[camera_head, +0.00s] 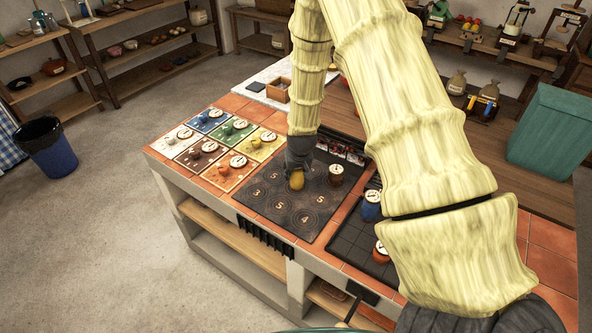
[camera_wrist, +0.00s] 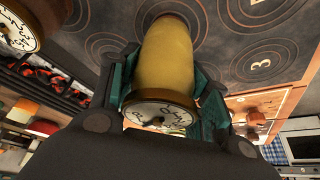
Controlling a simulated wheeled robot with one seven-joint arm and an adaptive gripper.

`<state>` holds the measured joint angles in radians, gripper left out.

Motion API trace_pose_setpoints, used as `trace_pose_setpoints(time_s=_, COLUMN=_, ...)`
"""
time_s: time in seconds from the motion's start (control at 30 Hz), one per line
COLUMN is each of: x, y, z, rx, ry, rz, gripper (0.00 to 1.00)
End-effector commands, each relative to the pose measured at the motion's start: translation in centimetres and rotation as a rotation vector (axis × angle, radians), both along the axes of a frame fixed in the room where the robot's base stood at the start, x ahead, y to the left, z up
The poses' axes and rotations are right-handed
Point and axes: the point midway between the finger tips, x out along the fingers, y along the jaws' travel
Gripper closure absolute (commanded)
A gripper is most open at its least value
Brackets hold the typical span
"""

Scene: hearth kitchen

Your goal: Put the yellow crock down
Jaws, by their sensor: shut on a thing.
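The yellow crock (camera_head: 297,181) is between the fingers of my gripper (camera_head: 299,167), over the middle of the dark hob plate (camera_head: 270,205) with numbered rings. In the wrist view the yellow crock (camera_wrist: 165,55) shows its smooth yellow side and a brown lid with a white written disc towards the camera. The green fingers of my gripper (camera_wrist: 166,78) are shut on it from both sides. The numbered rings of the hob (camera_wrist: 265,45) lie beyond it. I cannot tell whether its base touches the plate.
A brown crock (camera_head: 336,175) stands close to the right on the hob. A blue crock (camera_head: 371,206) and an orange-brown crock (camera_head: 381,250) stand on the dark gridded tray (camera_head: 350,243). Coloured tiles (camera_head: 225,178) with small items lie left. The hob's front left is clear.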

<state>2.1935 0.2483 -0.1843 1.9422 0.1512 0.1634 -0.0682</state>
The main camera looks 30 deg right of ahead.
Motion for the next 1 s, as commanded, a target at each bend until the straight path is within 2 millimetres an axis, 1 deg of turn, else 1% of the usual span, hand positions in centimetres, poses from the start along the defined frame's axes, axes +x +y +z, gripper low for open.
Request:
trace_pose_setpoints(time_s=0.07, x=0.0, y=0.0, z=-0.2, rx=0.000, ry=0.000, rz=0.000, gripper=0.89)
trace_pose_setpoints(time_s=0.1, x=0.0, y=0.0, z=-0.3, rx=0.000, ry=0.000, rz=0.000, gripper=0.51)
trace_pose_setpoints(time_s=0.17, x=0.0, y=0.0, z=-0.2, rx=0.000, ry=0.000, rz=0.000, gripper=0.40)
trace_pose_setpoints(time_s=0.2, x=0.0, y=0.0, z=-0.2, rx=0.000, ry=0.000, rz=0.000, gripper=0.33)
trace_pose_setpoints(time_s=0.23, x=0.0, y=0.0, z=-0.2, rx=0.000, ry=0.000, rz=0.000, gripper=0.31)
trace_pose_setpoints(time_s=0.5, x=0.0, y=0.0, z=-0.2, rx=0.000, ry=0.000, rz=0.000, gripper=0.31)
trace_pose_setpoints(time_s=0.67, x=0.0, y=0.0, z=0.3, rx=0.000, ry=-0.001, rz=0.000, gripper=0.31)
trace_pose_setpoints(time_s=0.77, x=-0.2, y=0.2, z=0.9, rx=0.000, ry=-0.001, rz=0.001, gripper=0.31)
trace_pose_setpoints(time_s=1.0, x=-1.2, y=0.5, z=3.3, rx=-0.001, ry=-0.002, rz=0.000, gripper=0.31)
